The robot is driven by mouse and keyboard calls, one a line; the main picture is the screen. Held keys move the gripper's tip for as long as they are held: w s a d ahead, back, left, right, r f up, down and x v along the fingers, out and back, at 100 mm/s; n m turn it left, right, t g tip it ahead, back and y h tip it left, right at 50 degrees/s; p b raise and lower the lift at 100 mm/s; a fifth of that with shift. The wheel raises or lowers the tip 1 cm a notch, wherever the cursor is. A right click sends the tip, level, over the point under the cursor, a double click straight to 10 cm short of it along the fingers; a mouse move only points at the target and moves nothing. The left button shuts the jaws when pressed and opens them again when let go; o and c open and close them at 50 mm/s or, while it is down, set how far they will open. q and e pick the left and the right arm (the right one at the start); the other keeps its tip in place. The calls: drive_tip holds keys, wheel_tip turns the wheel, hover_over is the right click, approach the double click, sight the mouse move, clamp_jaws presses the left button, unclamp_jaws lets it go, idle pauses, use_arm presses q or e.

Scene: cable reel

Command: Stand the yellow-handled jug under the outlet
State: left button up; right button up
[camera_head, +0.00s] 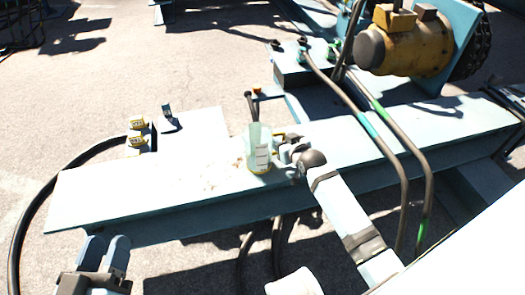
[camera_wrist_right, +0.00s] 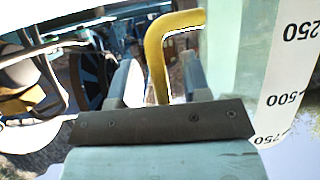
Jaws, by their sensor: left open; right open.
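The jug (camera_head: 258,150) is pale and translucent, with a white scale label. It stands upright on the pale steel beam. Its yellow handle (camera_head: 279,137) faces right, towards my right gripper (camera_head: 287,148). In the right wrist view the yellow handle (camera_wrist_right: 157,50) shows between the open fingers of my right gripper (camera_wrist_right: 160,78), and the jug wall (camera_wrist_right: 235,60) is at the right. A dark short pipe (camera_head: 249,103), possibly the outlet, shows at the jug's rim; I cannot tell whether it is above or behind the jug. My left gripper (camera_head: 103,256) is open and empty at the lower left.
The beam (camera_head: 100,195) has free room left of the jug. Yellow-labelled blocks (camera_head: 137,130) and a small upright bracket (camera_head: 168,118) are on a plate at its back left. Hoses (camera_head: 375,135) cross the beam on the right, below a yellow motor (camera_head: 410,45).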

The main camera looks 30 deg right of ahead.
clamp_jaws()
drive_tip(key=shift+r, duration=0.1)
